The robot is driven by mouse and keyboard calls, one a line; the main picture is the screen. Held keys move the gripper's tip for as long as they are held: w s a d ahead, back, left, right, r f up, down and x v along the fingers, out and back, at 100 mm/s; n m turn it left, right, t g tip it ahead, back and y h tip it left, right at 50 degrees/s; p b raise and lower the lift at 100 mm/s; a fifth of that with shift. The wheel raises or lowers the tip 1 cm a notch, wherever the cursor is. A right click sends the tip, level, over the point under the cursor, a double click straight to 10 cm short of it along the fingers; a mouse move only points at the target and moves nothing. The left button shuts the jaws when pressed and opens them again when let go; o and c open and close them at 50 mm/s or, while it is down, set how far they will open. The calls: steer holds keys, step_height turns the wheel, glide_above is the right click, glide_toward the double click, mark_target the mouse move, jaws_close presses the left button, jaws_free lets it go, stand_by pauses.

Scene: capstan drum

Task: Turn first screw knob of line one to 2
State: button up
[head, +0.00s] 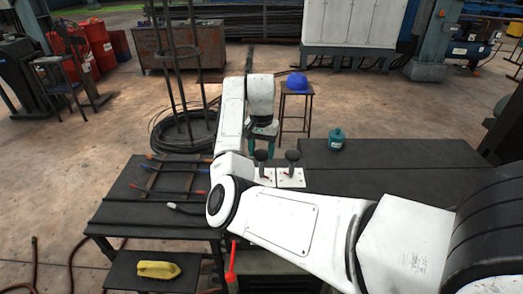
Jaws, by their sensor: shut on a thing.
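Two dark knobs stand upright on white plates at the far middle of the dark workbench in the head view. The left knob (261,156) is on the left white plate (264,180). The right knob (292,156) is on the right white plate (291,182). My gripper (262,150) reaches down from above with teal fingers on either side of the left knob's top and is shut on it. My arm hides part of the left plate and the bench in front. Red marks show on the plates, but numbers and settings are too small to read.
The dark workbench (390,176) is mostly clear on the right, with a teal canister (337,139) at its back edge. A yellow object (158,269) sits on a lower shelf. A stool with a blue cap (297,82) stands behind.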

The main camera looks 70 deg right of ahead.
steer(key=c, duration=0.4)
steer(key=shift+r+n, duration=0.1)
steer(key=shift+n, duration=0.2)
steer(key=shift+n+p, duration=0.5)
steer(key=shift+n, duration=0.1)
steer(key=n, duration=0.9)
steer(key=shift+n, duration=0.4)
steer(key=n, duration=1.2)
